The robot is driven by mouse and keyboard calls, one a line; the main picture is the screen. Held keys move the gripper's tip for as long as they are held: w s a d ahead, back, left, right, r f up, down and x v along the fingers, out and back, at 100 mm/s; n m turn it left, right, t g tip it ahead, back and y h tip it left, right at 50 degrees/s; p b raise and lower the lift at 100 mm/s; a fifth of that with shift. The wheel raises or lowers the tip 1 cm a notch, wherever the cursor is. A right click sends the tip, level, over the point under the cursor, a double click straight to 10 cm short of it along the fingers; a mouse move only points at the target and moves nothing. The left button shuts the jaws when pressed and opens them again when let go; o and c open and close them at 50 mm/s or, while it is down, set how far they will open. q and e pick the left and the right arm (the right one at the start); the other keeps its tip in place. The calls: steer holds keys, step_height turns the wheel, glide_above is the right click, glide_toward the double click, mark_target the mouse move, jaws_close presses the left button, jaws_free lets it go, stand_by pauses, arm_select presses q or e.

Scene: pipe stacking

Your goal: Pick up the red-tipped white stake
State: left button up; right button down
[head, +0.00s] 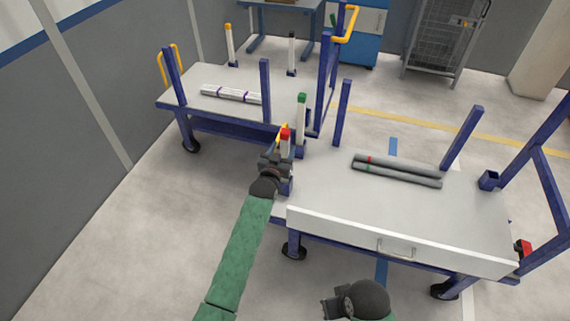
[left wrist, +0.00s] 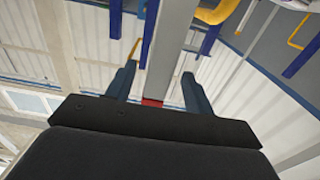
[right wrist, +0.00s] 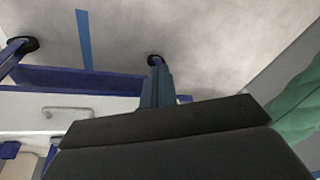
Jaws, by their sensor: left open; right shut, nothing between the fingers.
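The red-tipped white stake (head: 286,148) stands upright at the left end of the near cart, its red tip up. My left gripper (head: 279,151) is at its upper part, partly hiding it. In the left wrist view the stake (left wrist: 168,50) passes between the two open fingers (left wrist: 159,72), with its red band close to the palm. I cannot tell whether either finger touches it. My right gripper (head: 328,308) is low in front of the near cart, away from the stake. Its fingers (right wrist: 157,87) are shut and empty.
The near cart (head: 330,190) carries two grey pipes (head: 397,170) and has blue posts. A green-tipped stake (head: 301,118) stands just behind the red one. The far cart (head: 185,103) holds white pipes (head: 231,94), with orange-tipped (head: 229,45) and black-tipped (head: 291,53) stakes behind.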

arm_select(q)
steer(key=p+x, duration=0.1)
steer(key=x, duration=0.2)
steer(key=shift+w+d+f, duration=0.1)
steer(key=shift+w+d, duration=0.05)
steer(key=shift+w, duration=0.1)
steer(key=shift+w+d, duration=0.1)
steer(key=shift+w, duration=0.35)
arm_select(e)
steer(key=shift+s+d+r+h, duration=0.15)
steer(key=shift+s+d+r, duration=0.15)
steer(key=shift+d+r, duration=0.3)
steer(key=shift+s+d+r+h, duration=0.15)
steer(key=shift+s+d+r, duration=0.1)
steer(key=shift+d+r, duration=0.3)
arm_select(q)
steer(key=shift+c, duration=0.4)
jaws_close()
arm_select(e)
steer(key=shift+w+a, duration=0.15)
